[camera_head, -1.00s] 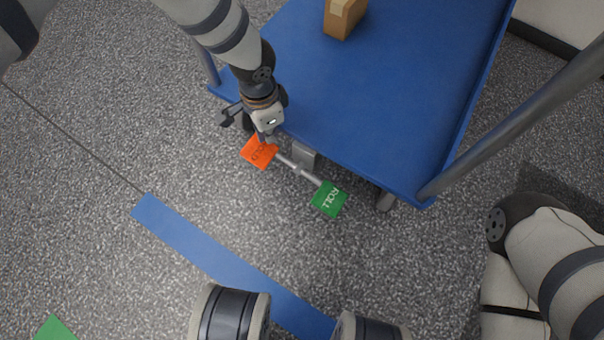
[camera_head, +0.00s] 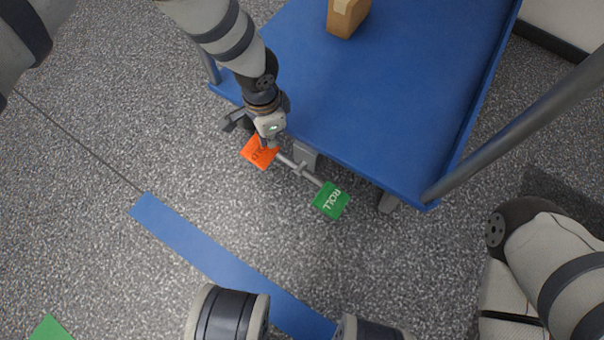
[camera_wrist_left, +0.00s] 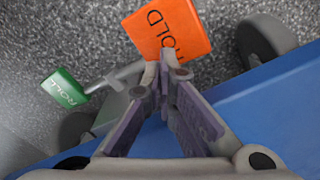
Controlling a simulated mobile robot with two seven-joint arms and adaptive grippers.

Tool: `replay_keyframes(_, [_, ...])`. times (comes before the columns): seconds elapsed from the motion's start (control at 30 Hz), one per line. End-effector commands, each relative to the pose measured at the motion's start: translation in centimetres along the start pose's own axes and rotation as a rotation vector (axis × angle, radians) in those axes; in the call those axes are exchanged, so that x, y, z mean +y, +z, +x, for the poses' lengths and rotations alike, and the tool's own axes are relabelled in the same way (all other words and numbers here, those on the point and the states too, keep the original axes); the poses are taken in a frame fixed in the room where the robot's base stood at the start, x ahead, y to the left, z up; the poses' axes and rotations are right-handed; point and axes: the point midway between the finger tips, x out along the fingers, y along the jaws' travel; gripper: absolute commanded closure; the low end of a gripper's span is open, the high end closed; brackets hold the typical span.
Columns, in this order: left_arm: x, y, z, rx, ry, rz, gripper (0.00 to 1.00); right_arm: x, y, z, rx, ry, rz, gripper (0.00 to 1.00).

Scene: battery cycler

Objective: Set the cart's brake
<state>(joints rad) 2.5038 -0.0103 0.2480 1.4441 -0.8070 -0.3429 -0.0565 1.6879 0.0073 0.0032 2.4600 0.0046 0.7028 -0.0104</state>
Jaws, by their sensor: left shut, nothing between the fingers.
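The blue cart (camera_head: 400,100) has a brake bar (camera_head: 299,168) under its near edge. An orange pedal marked HOLD (camera_head: 254,154) is on the bar's left end, and a green pedal marked ROLL (camera_head: 331,201) is on its right end. My left gripper (camera_head: 268,143) is shut and empty, pointing down at the orange pedal's inner edge. In the left wrist view, the fingertips (camera_wrist_left: 165,70) meet at the edge of the orange pedal (camera_wrist_left: 166,28); I cannot tell if they press on it. The green pedal (camera_wrist_left: 65,89) shows at left there. My right gripper is out of view.
A cardboard box (camera_head: 347,16) stands on the cart deck. A grey cart handle post (camera_head: 520,130) rises at the right. A caster (camera_wrist_left: 268,38) is close to the orange pedal. Blue tape (camera_head: 215,255) marks the floor, which is clear in front of the pedals.

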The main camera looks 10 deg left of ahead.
Motion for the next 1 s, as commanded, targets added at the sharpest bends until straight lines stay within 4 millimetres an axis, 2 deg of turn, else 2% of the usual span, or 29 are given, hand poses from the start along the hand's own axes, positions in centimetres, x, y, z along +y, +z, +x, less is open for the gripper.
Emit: replay_keyframes(1.0, [0.01, 0.01, 0.79, 0.0, 0.001, 0.0, 1.0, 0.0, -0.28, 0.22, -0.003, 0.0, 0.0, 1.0])
